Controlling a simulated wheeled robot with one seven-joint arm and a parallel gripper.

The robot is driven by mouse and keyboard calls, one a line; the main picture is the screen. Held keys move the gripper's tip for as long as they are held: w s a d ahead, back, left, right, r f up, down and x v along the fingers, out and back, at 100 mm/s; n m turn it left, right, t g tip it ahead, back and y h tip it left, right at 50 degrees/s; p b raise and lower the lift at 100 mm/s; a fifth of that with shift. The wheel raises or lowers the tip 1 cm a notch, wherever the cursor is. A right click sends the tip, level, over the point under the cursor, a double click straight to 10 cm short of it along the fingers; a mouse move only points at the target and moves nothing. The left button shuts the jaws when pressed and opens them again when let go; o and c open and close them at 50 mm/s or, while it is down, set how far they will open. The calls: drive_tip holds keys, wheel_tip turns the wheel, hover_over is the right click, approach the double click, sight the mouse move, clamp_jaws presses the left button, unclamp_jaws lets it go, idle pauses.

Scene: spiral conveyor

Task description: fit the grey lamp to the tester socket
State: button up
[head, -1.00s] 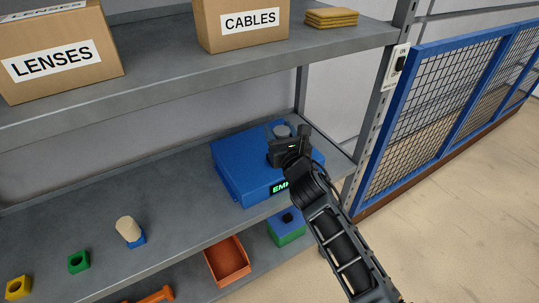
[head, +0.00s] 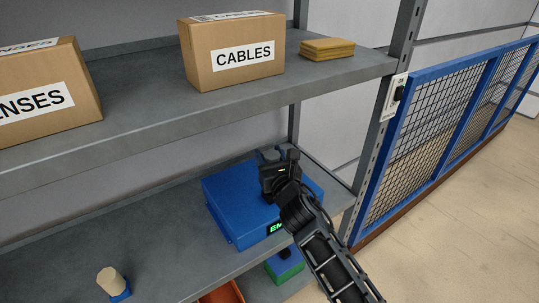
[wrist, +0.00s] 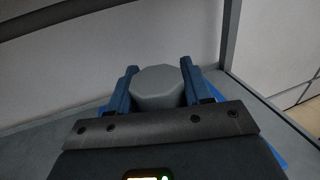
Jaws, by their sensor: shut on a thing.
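My gripper (head: 278,156) is shut on the grey lamp (wrist: 160,86), whose flat, many-sided end shows between the blue fingers in the wrist view. In the head view the gripper is over the back right part of the blue tester box (head: 228,205), which sits on the lower shelf with a green-lettered display (head: 275,229) on its front, partly covered by my arm. The tester socket is hidden behind my gripper and the lamp. I cannot tell whether the lamp touches it.
A beige lamp in a blue block (head: 110,282) stands at the shelf's left. A blue and green block (head: 284,266) and an orange bin (head: 222,294) are below. The upper shelf (head: 160,108) carries boxes (head: 235,55). A shelf post (head: 380,140) rises at right.

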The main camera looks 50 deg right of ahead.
drive_tip(key=shift+f+b, duration=1.65)
drive_tip(key=shift+f, duration=0.55)
drive_tip(key=shift+f, duration=1.65)
idle(0.4)
drive_tip(key=o, duration=1)
drive_tip(key=shift+b+v, duration=0.45)
drive_tip(key=shift+v, duration=3.5)
